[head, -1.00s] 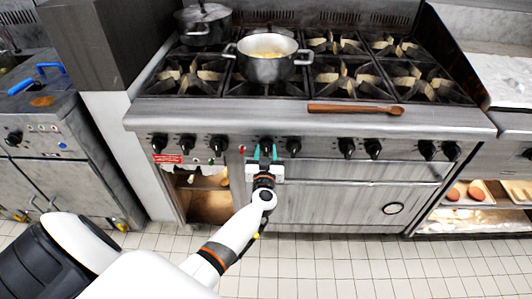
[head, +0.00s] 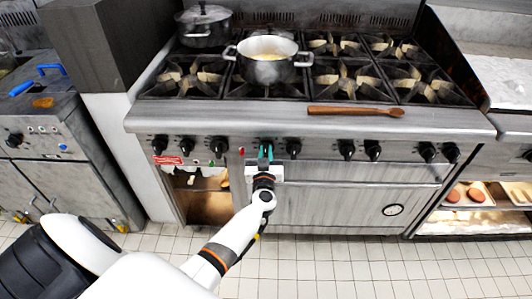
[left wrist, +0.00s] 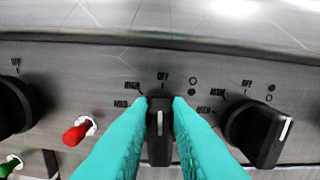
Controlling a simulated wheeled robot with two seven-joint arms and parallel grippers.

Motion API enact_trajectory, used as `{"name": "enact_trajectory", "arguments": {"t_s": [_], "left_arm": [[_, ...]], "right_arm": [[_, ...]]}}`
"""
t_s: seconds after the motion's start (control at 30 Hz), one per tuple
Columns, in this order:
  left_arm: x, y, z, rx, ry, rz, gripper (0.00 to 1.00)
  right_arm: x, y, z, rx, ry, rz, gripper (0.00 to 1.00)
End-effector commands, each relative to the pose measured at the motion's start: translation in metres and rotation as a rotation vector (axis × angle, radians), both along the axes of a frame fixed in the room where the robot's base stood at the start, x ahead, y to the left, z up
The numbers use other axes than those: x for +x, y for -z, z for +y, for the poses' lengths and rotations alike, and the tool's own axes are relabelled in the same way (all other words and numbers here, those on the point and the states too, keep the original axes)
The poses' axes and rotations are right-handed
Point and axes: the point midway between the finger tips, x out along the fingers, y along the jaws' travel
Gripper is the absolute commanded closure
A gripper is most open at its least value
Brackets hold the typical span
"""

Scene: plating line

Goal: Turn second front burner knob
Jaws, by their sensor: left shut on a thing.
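My left gripper (head: 265,154) is at the stove's front panel, its teal fingers shut on a black burner knob. In the left wrist view the two teal fingers (left wrist: 159,112) press on both sides of this knob (left wrist: 160,148). The knob stands upright with its white mark toward the OFF label above it. A neighbouring black knob (left wrist: 262,132) to its right is tilted, with a white mark on its right side. Another knob (left wrist: 12,105) is partly cut off at the left. My right gripper is not in view.
Several more knobs line the panel. A pot (head: 267,62) and a lidded pot (head: 204,25) stand on the burners. A wooden spoon (head: 355,110) lies on the front ledge. A red indicator (left wrist: 79,131) is left of the gripped knob. The oven handle (head: 360,182) runs below.

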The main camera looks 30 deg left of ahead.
Motion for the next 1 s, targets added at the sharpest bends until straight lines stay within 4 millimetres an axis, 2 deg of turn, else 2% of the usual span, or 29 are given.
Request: {"name": "enact_trajectory", "arguments": {"t_s": [0.43,1.0], "left_arm": [[-0.004,0.003,0.005,-0.319,-0.001,-0.192,1.0],[-0.008,0.012,0.012,-0.778,0.0,-0.474,1.0]], "right_arm": [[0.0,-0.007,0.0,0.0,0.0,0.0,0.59],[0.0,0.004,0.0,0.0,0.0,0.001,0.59]]}}
